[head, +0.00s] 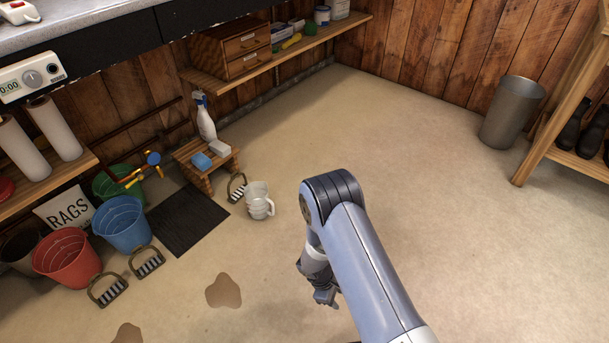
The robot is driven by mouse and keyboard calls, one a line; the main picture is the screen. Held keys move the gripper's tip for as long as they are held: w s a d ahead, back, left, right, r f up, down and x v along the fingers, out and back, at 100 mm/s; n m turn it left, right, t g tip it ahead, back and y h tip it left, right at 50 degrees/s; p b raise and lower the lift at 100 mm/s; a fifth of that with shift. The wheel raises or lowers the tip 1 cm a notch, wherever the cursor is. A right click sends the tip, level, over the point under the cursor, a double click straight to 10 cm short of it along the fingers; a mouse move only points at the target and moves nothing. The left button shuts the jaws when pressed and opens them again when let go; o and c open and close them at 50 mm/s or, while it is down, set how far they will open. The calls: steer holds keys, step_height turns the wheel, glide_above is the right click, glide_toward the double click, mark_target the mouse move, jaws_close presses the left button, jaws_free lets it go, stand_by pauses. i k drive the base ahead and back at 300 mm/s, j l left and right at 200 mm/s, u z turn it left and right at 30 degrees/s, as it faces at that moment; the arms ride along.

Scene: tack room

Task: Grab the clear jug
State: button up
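The clear jug (259,201) stands upright on the floor in the head view, left of centre. It is see-through and pale, with its handle towards the lower right. My gripper (325,297) hangs below my arm, to the lower right of the jug and apart from it. The gripper is small and partly hidden by the arm, and I cannot tell whether its fingers are apart. Nothing shows in it.
A wooden stool (206,163) with a spray bottle (205,118) and a blue sponge (201,160) stands behind the jug. A dark mat (188,221) and buckets, including a blue one (123,225), lie left. Brown puddles (223,291) mark the floor.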

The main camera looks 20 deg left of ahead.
mark_target(259, 208)
steer(key=i+l, duration=0.15)
steer(key=i, duration=0.5)
steer(key=i+l+u, duration=0.15)
steer(key=i, duration=0.45)
steer(key=i+u, duration=0.2)
steer(key=u, duration=0.25)
steer(key=i+l+u, duration=0.1)
steer(key=i+u, duration=0.15)
steer(key=u, duration=0.2)
steer(key=i+l+u, duration=0.1)
steer(key=u, duration=0.35)
steer(key=i+l+u, duration=0.25)
steer(key=u, duration=0.15)
steer(key=i+l+u, duration=0.35)
steer(key=u, duration=0.15)
steer(key=i+l+u, duration=0.2)
steer(key=l+u, duration=0.25)
